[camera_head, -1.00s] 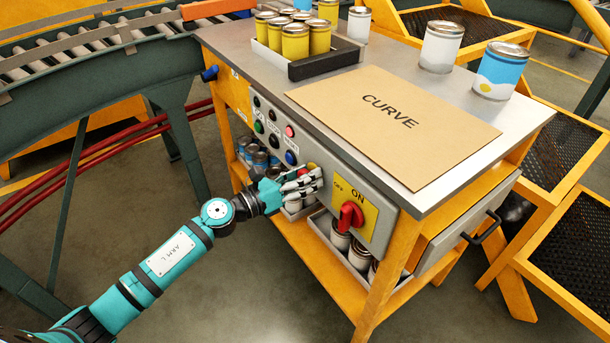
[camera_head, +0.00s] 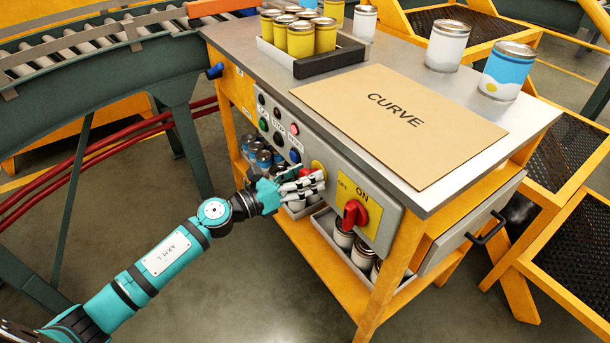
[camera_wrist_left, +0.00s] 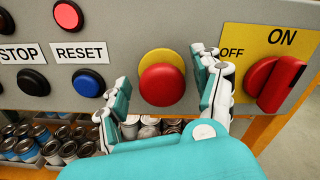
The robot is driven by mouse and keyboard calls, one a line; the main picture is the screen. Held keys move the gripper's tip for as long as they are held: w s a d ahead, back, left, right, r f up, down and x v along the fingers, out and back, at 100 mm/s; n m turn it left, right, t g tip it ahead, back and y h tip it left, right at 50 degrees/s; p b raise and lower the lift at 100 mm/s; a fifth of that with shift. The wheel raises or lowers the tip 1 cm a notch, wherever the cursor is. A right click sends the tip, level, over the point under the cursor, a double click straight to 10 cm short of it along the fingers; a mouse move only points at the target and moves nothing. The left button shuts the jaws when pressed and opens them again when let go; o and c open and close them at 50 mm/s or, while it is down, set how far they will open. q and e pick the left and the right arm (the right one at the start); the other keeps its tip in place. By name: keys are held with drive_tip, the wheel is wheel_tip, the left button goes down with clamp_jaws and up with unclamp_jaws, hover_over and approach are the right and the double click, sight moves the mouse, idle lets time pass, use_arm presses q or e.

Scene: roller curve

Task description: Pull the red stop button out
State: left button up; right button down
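The red stop button (camera_wrist_left: 162,85) has a round red head in front of a yellow disc, on the grey control panel (camera_wrist_left: 130,20). In the left wrist view it sits between the two fingers of my left gripper (camera_wrist_left: 165,95), which is open, with a gap on each side. In the head view the left gripper (camera_head: 305,182) is in front of the panel and hides most of the button; a bit of its red and yellow (camera_head: 316,168) shows above the fingers. My right gripper is not in view.
Right of the button is a red ON/OFF rotary switch (camera_wrist_left: 273,84) on a yellow plate, close to the right finger. Blue (camera_wrist_left: 88,82) and black (camera_wrist_left: 33,81) buttons are at left. Cans stand on the shelf below. The bench top holds a cardboard sheet (camera_head: 400,125) and cans.

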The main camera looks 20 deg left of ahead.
use_arm(q)
drive_tip(key=v, duration=1.2)
idle(0.3)
